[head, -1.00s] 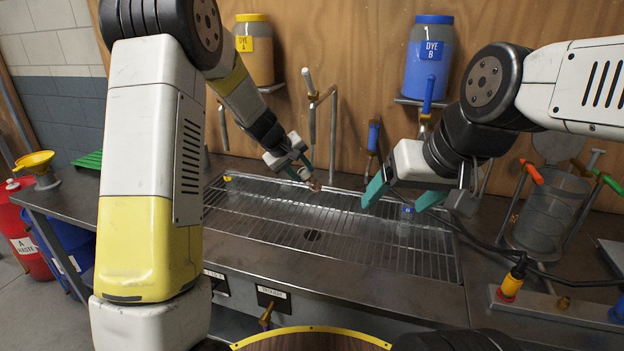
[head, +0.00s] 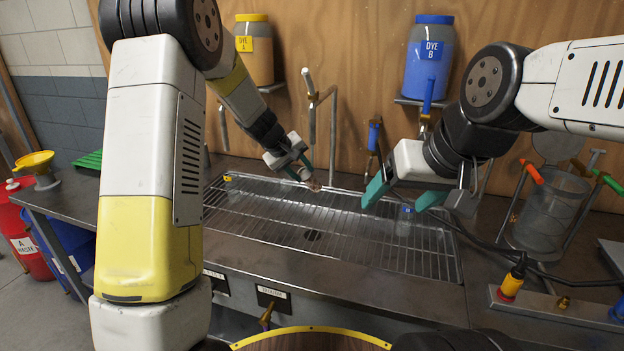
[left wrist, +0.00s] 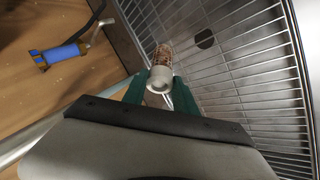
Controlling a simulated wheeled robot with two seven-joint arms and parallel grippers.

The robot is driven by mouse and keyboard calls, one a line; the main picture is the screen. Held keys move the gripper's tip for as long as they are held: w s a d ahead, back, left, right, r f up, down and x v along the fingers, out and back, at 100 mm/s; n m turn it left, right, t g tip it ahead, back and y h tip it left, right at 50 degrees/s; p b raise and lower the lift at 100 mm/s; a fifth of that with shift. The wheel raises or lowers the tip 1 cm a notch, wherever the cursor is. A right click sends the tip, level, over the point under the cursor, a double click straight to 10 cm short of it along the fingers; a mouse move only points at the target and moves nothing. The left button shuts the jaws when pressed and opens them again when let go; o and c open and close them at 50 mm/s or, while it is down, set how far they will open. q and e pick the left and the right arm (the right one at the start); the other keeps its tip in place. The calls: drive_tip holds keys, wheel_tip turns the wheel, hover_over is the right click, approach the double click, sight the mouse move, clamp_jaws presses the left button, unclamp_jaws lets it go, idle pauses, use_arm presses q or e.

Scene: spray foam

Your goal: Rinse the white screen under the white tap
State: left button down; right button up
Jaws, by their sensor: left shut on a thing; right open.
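My left gripper (head: 303,171) is shut on the white screen (head: 311,181), a small piece with a pale round collar and a brown-stained end. It is held above the rack at the back of the sink. In the left wrist view, the screen (left wrist: 161,72) sits between the green fingertips (left wrist: 155,88). The white tap (head: 308,82) has a white handle and a grey pipe that comes down just behind and right of my left gripper. I cannot tell whether water runs. My right gripper (head: 402,195) is open and empty over the sink's right side.
The wire rack (head: 330,240) covers the sink, with a dark drain below. A blue-handled tap (head: 373,137) is at the wall, left of my right gripper. Dye jars A (head: 254,50) and B (head: 428,58) stand above. A clear cylinder (head: 548,208) stands at right.

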use_arm(q)
drive_tip(key=s+a, duration=0.6)
drive_tip(key=a, duration=0.3)
drive_tip(key=shift+s, duration=0.2)
idle(0.3)
drive_tip(key=shift+a, duration=0.15)
drive_tip(key=shift+s+a+f+n+t+y, duration=0.3)
drive_tip(key=shift+s+a+f+n+y, duration=0.4)
drive_tip(key=shift+s+f+n, duration=0.5)
drive_tip(key=shift+s+a+f+n+t+y, duration=0.35)
drive_tip(key=shift+s+f+n+y, duration=0.55)
drive_tip(key=shift+f+n, duration=0.45)
drive_tip(key=shift+s+a+f+n+t+y, duration=0.25)
drive_tip(key=shift+s+a+f+n+y, duration=0.45)
drive_tip(key=shift+s+f+n, duration=0.6)
drive_tip(key=shift+w+d+r, duration=0.1)
drive_tip(key=shift+w+r, duration=0.05)
drive_tip(key=shift+w, duration=0.15)
drive_tip(key=shift+w, duration=0.1)
